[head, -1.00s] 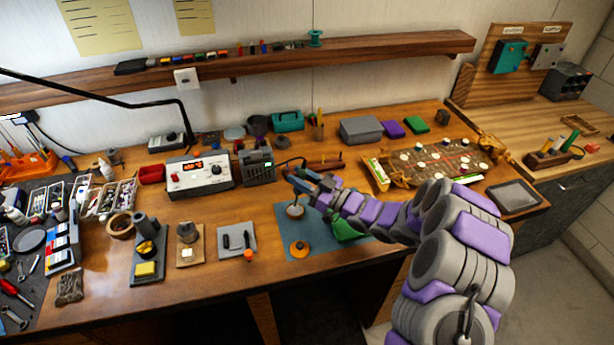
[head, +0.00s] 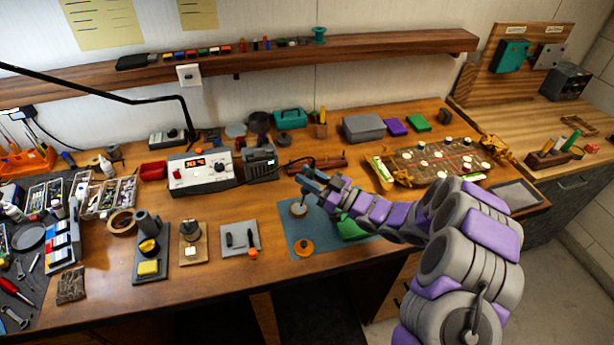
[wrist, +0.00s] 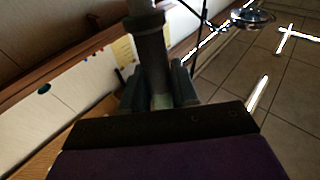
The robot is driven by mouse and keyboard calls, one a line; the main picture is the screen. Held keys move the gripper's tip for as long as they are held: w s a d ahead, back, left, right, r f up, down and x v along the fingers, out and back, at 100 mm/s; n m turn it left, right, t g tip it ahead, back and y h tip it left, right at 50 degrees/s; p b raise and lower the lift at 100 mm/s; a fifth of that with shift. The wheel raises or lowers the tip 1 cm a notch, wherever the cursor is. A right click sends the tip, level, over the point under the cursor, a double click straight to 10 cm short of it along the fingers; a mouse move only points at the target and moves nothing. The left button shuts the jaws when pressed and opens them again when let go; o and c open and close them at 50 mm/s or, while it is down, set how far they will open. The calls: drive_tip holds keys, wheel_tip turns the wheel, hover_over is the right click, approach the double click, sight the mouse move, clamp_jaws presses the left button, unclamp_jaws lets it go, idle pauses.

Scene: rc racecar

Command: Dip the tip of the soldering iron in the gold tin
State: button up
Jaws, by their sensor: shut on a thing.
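My gripper (head: 312,182) is shut on a dark cylindrical handle, which I take to be the soldering iron (wrist: 153,55); in the wrist view it stands between the two fingers. In the head view the gripper is above the back part of the blue mat (head: 290,226). The iron's tip is too small or hidden to make out. A small round tin with a brownish rim (head: 299,209) sits on the mat just below the gripper. An orange-gold round piece (head: 303,248) lies nearer the front edge. I cannot tell for sure which is the gold tin.
The soldering station (head: 203,172) with a lit display stands behind left, beside a dark grey box (head: 259,165). A green item (head: 352,229) lies under my arm. A grey plate (head: 240,239) and several small stands line the bench front.

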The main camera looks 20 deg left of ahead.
drive_tip(key=shift+a+f, duration=0.2)
drive_tip(key=shift+a, duration=0.4)
drive_tip(key=shift+a+f, duration=0.2)
drive_tip(key=shift+a, duration=0.35)
drive_tip(key=shift+d+r, duration=0.1)
drive_tip(key=shift+d, duration=0.25)
idle(1.2)
drive_tip(key=shift+a, duration=0.25)
drive_tip(key=shift+d+f, duration=0.15)
drive_tip(key=shift+f, duration=0.05)
idle(0.4)
drive_tip(key=shift+f, duration=0.35)
idle(1.7)
drive_tip(key=shift+r, duration=0.1)
idle(2.3)
